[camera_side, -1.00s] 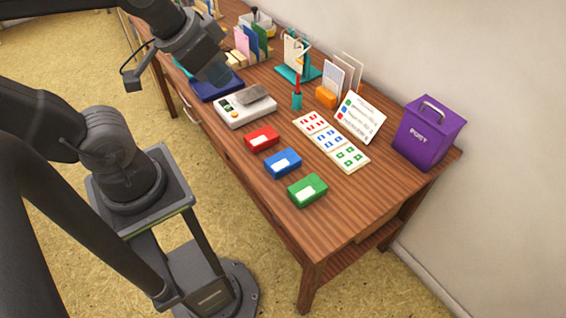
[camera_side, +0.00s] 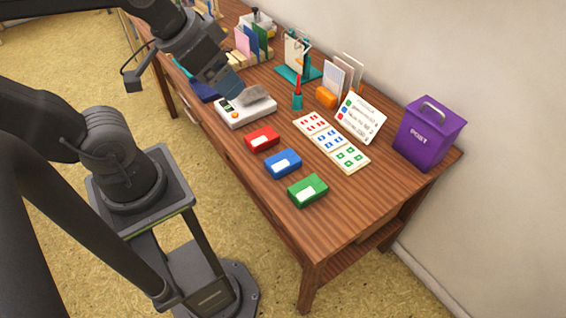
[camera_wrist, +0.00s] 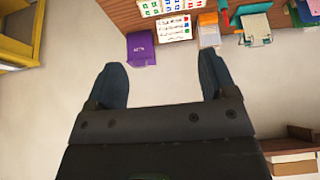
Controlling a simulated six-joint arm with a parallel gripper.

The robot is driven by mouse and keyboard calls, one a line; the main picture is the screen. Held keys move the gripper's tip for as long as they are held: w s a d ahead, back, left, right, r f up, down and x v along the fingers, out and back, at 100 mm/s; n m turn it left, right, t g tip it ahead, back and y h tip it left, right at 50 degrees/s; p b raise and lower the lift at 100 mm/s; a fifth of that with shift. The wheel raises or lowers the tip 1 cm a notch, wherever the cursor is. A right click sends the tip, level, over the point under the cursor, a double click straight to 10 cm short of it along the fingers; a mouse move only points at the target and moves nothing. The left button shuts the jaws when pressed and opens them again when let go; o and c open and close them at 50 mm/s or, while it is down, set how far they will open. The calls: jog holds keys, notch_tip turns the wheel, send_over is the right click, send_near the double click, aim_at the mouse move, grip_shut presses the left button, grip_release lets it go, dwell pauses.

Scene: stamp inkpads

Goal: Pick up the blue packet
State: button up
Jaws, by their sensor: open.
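The blue box with a white label (camera_side: 283,163) lies on the wooden table between a red box (camera_side: 262,138) and a green box (camera_side: 308,190). It is the plainest blue packet-like thing in the side view. A grey packet (camera_side: 257,95) lies on the white scale (camera_side: 245,115). My gripper (camera_side: 232,93) is above the table, beside the grey packet in the picture; whether they touch cannot be told. In the wrist view my gripper (camera_wrist: 162,65) shows two fingers spread apart with nothing between them. No blue box is visible in the wrist view.
A dark blue pad (camera_side: 202,92) lies partly hidden behind my gripper. The table's front right is clear.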

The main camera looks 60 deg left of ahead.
jog(key=o, duration=0.4)
jog(key=n+g+y, duration=0.1)
jog(key=n+g, duration=0.5)
jog(key=n, duration=1.2)
send_over(283, 160)
jog(key=d, duration=0.2)
notch_tip(283, 160, down, 20)
jog(key=f, duration=0.5)
jog(key=a+f, duration=0.1)
jog(key=f, duration=0.4)
jog(key=a+f, duration=0.1)
jog(key=f, duration=0.3)
jog(key=shift+f, duration=0.2)
